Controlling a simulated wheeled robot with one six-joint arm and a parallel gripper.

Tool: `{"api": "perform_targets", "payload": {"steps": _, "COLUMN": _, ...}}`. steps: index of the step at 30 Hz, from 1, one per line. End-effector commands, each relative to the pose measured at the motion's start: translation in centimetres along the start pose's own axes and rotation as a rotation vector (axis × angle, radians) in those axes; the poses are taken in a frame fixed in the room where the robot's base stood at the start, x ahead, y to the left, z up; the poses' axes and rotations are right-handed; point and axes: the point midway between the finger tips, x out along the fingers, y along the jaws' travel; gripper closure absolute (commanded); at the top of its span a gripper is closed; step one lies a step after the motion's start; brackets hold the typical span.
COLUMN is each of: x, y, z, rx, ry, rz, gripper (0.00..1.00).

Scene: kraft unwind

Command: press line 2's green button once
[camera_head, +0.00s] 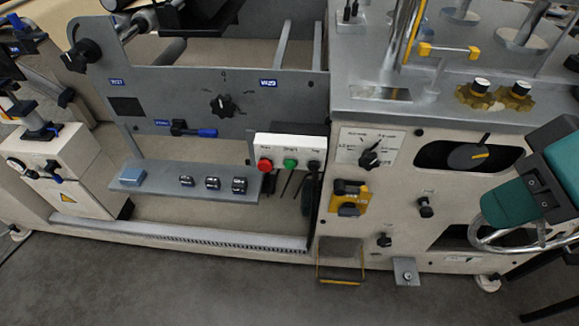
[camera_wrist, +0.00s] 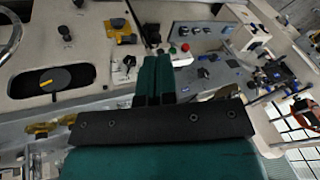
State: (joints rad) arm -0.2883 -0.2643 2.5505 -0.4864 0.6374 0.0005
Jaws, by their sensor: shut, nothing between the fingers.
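A white control box (camera_head: 290,148) on the grey machine panel carries a red button (camera_head: 265,165), a green button (camera_head: 290,163) and a black knob (camera_head: 314,165). I cannot read any line number on it. The same green button (camera_wrist: 172,50) and red button (camera_wrist: 185,47) show in the wrist view, just beyond and right of my fingertips. My gripper (camera_head: 488,207) is at the right in the head view, well to the right of the box and apart from it. In the wrist view its teal fingers (camera_wrist: 157,60) are together, with nothing between them.
A white rotary switch plate (camera_head: 370,148), a yellow-and-black switch (camera_head: 348,198) and black knobs stand between the box and my gripper. A curved metal handrail (camera_head: 510,245) lies close below my gripper. A grey shelf (camera_head: 160,182) with small black items is left of the box.

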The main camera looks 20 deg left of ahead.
Motion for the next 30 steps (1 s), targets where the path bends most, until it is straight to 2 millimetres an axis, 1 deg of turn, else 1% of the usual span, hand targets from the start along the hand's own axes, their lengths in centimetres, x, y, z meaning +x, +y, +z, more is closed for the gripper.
{"api": "perform_targets", "payload": {"steps": 1, "x": 2.5, "y": 0.2, "z": -0.8, "rx": -0.009, "ry": 0.029, "rz": -0.02, "gripper": 1.0}}
{"api": "perform_targets", "payload": {"steps": 2, "x": 3.8, "y": 0.1, "z": -1.6, "rx": -0.015, "ry": 0.057, "rz": -0.034, "gripper": 1.0}}
{"api": "perform_targets", "payload": {"steps": 5, "x": 9.3, "y": -0.5, "z": -4.9, "rx": -0.035, "ry": 0.184, "rz": -0.096, "gripper": 1.0}}
{"api": "perform_targets", "payload": {"steps": 6, "x": 11.8, "y": -0.8, "z": -6.3, "rx": -0.039, "ry": 0.243, "rz": -0.125, "gripper": 1.0}}
{"api": "perform_targets", "payload": {"steps": 8, "x": 15.6, "y": -1.6, "z": -8.3, "rx": -0.041, "ry": 0.338, "rz": -0.169, "gripper": 1.0}}
{"api": "perform_targets", "payload": {"steps": 9, "x": 18.0, "y": -2.2, "z": -9.5, "rx": -0.038, "ry": 0.4, "rz": -0.198, "gripper": 1.0}}
{"api": "perform_targets", "payload": {"steps": 10, "x": 19.8, "y": -2.6, "z": -10.2, "rx": -0.034, "ry": 0.446, "rz": -0.219, "gripper": 1.0}}
{"api": "perform_targets", "payload": {"steps": 11, "x": 21.5, "y": -3.0, "z": -10.9, "rx": -0.029, "ry": 0.492, "rz": -0.24, "gripper": 1.0}}
{"api": "perform_targets", "payload": {"steps": 12, "x": 23.8, "y": -3.5, "z": -11.7, "rx": -0.019, "ry": 0.551, "rz": -0.265, "gripper": 1.0}}
{"api": "perform_targets", "payload": {"steps": 14, "x": 26.9, "y": -4.2, "z": -12.5, "rx": -0.002, "ry": 0.637, "rz": -0.299, "gripper": 1.0}}
{"api": "perform_targets", "payload": {"steps": 15, "x": 28.9, "y": -4.6, "z": -12.8, "rx": 0.011, "ry": 0.689, "rz": -0.319, "gripper": 1.0}}
{"api": "perform_targets", "payload": {"steps": 18, "x": 32.8, "y": -5.3, "z": -13.1, "rx": 0.041, "ry": 0.806, "rz": -0.358, "gripper": 1.0}}
{"api": "perform_targets", "payload": {"steps": 21, "x": 35.3, "y": -5.7, "z": -13.0, "rx": 0.066, "ry": 0.894, "rz": -0.38, "gripper": 1.0}}
{"api": "perform_targets", "payload": {"steps": 24, "x": 36.6, "y": -5.9, "z": -12.8, "rx": 0.082, "ry": 0.949, "rz": -0.393, "gripper": 1.0}}
{"api": "perform_targets", "payload": {"steps": 27, "x": 36.9, "y": -6.0, "z": -12.8, "rx": 0.09, "ry": 0.977, "rz": -0.398, "gripper": 1.0}}
{"api": "perform_targets", "payload": {"steps": 30, "x": 36.8, "y": -6.0, "z": -12.8, "rx": 0.093, "ry": 0.985, "rz": -0.399, "gripper": 1.0}}
